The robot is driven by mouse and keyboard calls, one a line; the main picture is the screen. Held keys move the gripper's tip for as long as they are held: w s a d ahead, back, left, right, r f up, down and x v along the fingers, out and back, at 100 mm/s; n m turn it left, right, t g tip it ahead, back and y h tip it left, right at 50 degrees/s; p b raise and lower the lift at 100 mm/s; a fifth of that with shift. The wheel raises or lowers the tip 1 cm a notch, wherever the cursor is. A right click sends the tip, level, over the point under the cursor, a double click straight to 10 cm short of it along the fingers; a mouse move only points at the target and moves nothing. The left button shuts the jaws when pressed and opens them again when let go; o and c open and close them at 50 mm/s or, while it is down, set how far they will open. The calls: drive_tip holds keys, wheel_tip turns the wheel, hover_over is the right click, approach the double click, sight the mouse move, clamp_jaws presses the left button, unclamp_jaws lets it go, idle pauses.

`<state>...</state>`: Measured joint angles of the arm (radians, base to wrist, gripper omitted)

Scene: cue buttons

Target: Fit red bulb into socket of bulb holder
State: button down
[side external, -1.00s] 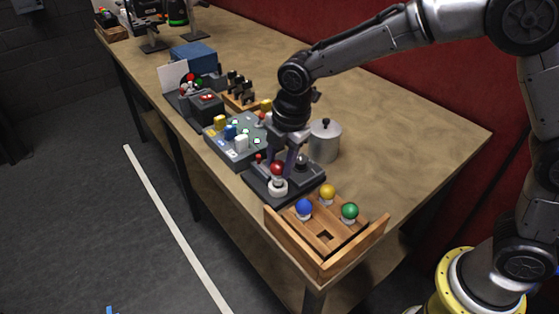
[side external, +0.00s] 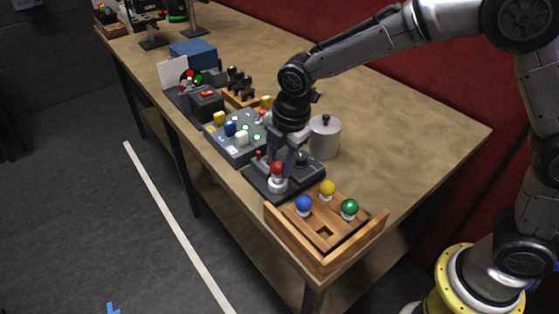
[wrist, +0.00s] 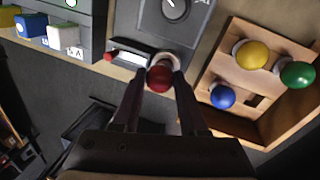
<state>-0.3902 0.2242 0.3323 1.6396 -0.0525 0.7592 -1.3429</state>
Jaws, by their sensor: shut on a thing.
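The red bulb (side external: 277,167) is upright, directly over the white round socket (side external: 278,186) at the front of the dark bulb holder (side external: 256,182). My gripper (side external: 279,160) points down and is shut on the red bulb. In the wrist view the red bulb (wrist: 159,79) sits between the two fingertips (wrist: 160,80), with part of the white socket (wrist: 163,60) just beyond it. The bulb's base and the socket overlap in view, so I cannot tell how deep the bulb sits. The holder's dark knob (wrist: 174,8) shows in the wrist view.
A wooden tray (side external: 294,243) in front of the holder carries blue (side external: 304,204), yellow (side external: 327,188) and green (side external: 349,208) bulbs. A grey lidded pot (side external: 324,138) stands right behind the holder. A button console (side external: 240,150) is to the left. The table's right side is clear.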

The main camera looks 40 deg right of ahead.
drive_tip(key=shift+f, duration=0.5)
idle(0.4)
drive_tip(key=shift+c, duration=1)
unclamp_jaws()
drive_tip(key=shift+r, duration=3.5)
